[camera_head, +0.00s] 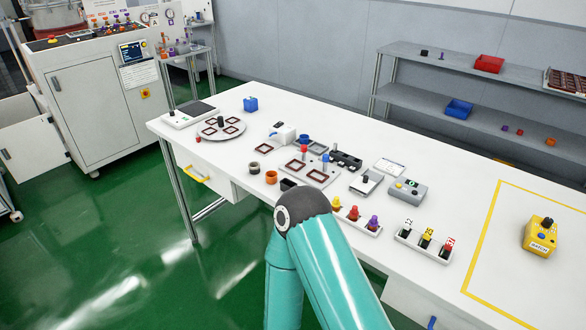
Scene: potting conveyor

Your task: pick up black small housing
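I cannot tell for certain which black part is the small housing. A small black open box (288,184) sits at the table's front edge, partly hidden behind my teal arm. Next to it stand a dark round cup (254,168) and an orange cup (271,177). A small black piece (221,121) stands on the round grey plate (211,138) among dark red square frames. Another small black piece (424,53) lies on the back shelf. Neither of my grippers shows; only teal arm links rise from the bottom.
A grey shelf (440,98) stands behind. The table's right part is mostly clear.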

